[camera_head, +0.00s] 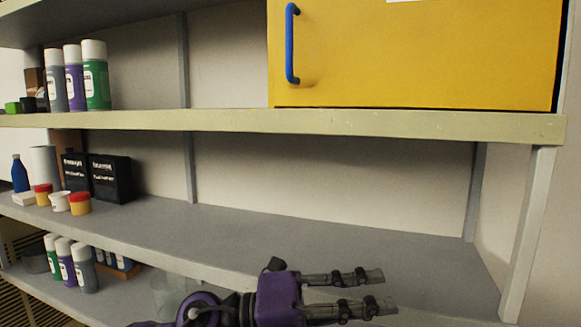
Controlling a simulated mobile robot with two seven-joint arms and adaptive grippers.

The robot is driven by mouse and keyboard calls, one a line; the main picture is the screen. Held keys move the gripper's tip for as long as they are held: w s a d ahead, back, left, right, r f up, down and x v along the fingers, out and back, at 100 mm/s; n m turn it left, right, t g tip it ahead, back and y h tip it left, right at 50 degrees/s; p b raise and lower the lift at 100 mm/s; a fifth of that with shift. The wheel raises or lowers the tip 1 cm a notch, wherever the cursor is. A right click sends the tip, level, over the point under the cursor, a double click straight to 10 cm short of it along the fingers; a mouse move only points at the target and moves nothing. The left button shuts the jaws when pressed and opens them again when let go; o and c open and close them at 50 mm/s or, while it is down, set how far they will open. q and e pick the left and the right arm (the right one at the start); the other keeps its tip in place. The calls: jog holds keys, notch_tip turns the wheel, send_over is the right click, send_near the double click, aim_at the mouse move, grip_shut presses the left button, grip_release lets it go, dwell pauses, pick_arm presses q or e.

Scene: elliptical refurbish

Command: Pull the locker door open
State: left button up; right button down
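The yellow locker (420,55) stands on the upper shelf at the top right; its top is cut off by the frame. Its front door looks shut, with a blue vertical handle (290,43) near the left edge. My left gripper (382,291) is at the bottom centre, below and apart from the handle, with its fingers pointing right. The two fingers are spread apart with nothing between them. My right gripper is not in view.
The upper shelf edge (330,121) runs below the locker. Bottles (97,75) stand on that shelf at left. Black boxes (110,178) and small tubs stand on the middle shelf (300,230), which is clear toward the right. A grey post (527,230) stands at right.

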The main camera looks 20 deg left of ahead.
pick_arm(q)
notch_tip(320, 180, up, 8)
jog(key=m+g+y, duration=0.1)
jog(key=m+y, duration=0.3)
jog(key=m, duration=0.2)
jog(key=n+t+y+p, duration=0.1)
jog(key=n+t+y, duration=0.1)
jog(key=t+y, duration=1)
send_near(287, 29)
jog(key=w+h, duration=0.1)
jog(key=w, duration=0.3)
jog(key=shift+t, duration=0.3)
jog(key=p+x, duration=0.1)
jog(key=x, duration=0.4)
jog(key=shift+w+d+f, duration=0.15)
jog(key=shift+f, duration=0.05)
jog(key=shift+w+d, duration=0.1)
jog(key=shift+w, duration=0.25)
jog(key=shift+w+f, duration=0.15)
jog(key=shift+w, duration=0.15)
grip_shut()
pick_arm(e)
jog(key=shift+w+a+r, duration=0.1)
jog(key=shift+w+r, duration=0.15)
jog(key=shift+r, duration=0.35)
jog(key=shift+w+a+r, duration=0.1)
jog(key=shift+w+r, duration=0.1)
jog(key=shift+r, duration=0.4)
